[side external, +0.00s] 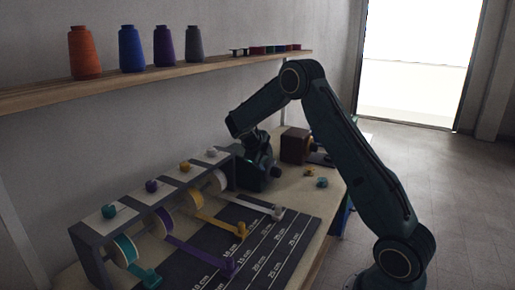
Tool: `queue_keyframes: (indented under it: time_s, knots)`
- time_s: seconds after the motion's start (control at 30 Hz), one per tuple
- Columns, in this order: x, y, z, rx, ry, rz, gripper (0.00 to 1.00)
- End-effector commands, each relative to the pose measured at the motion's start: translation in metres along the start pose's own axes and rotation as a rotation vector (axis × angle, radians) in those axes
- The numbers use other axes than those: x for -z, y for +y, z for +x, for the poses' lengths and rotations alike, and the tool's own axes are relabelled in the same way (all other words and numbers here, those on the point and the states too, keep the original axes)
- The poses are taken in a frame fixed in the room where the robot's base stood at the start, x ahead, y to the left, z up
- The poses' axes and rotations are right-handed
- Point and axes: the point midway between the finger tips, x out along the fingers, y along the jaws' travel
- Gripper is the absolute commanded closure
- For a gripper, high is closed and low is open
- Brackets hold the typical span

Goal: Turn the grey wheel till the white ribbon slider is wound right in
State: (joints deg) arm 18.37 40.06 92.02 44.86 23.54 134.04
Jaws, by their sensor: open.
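The white ribbon slider (278,213) lies on the dark measuring mat (262,240). Its white ribbon (245,202) runs out from the white spool (217,183) at the far end of the rack (90,236). My gripper (262,180) is open, pointing down beyond the rack's far end, behind the white ribbon. Its fingertips are dark and hard to make out. I cannot clearly pick out a grey wheel; a brown block (296,145) with a dark round part on its right side stands behind my gripper, partly in shadow.
Yellow (237,231), purple (229,267) and teal (150,277) sliders lie nearer on the mat, each with its ribbon. Small teal and orange pieces (321,182) lie on the table right of my gripper. Thread cones (131,50) stand on the wall shelf above.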

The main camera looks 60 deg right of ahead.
Motion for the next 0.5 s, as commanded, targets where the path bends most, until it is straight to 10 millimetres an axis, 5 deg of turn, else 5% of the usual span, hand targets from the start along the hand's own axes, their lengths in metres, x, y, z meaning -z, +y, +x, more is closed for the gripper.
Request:
queue_keyframes:
  time_s: [0.5]
  knots:
    - [0.001, 0.0, 0.053, -0.002, 0.004, -0.001, 0.39]
